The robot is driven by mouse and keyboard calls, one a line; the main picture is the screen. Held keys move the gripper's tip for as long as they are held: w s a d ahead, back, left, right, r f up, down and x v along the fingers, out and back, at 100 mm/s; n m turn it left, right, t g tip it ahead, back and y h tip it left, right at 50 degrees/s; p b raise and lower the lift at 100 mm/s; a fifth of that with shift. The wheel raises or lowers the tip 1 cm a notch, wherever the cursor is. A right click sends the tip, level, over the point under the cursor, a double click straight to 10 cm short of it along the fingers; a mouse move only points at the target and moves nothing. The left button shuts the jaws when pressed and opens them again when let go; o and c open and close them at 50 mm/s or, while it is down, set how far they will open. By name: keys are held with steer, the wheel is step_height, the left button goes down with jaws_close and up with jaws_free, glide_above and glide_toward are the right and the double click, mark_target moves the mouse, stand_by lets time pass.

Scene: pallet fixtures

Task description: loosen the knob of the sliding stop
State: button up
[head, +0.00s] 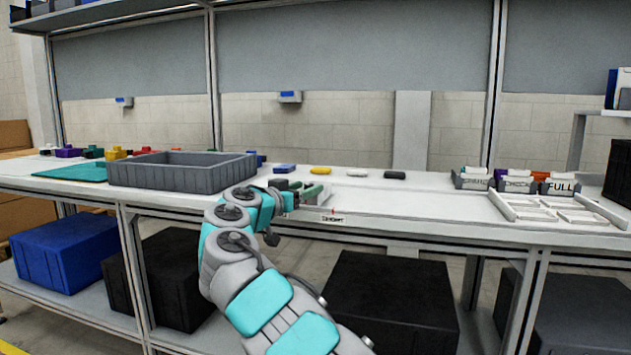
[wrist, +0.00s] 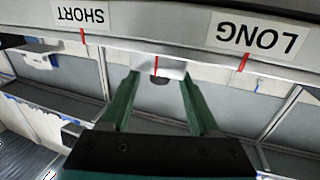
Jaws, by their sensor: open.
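The sliding stop (wrist: 150,66) is a pale block with a red line, on a rail between the upside-down SHORT label (wrist: 80,14) and LONG label (wrist: 258,37) in the wrist view. Its small dark knob (wrist: 160,78) shows between the fingertips of my gripper (wrist: 160,88). The two green fingers are open, one on each side of the knob, with visible gaps; I cannot tell the depth between them. In the head view my gripper (head: 314,188) is at the bench's front part, and it and my arm hide the stop and knob.
A grey tray (head: 180,178) stands left of my arm on the white bench. Small coloured blocks line the back. A white divided frame (head: 556,212) and labelled bins (head: 515,184) stand at the right. The bench between my gripper and that frame is mostly clear.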

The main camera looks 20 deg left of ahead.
steer(key=shift+p+x, duration=0.6)
steer(key=shift+x, duration=2)
jaws_close()
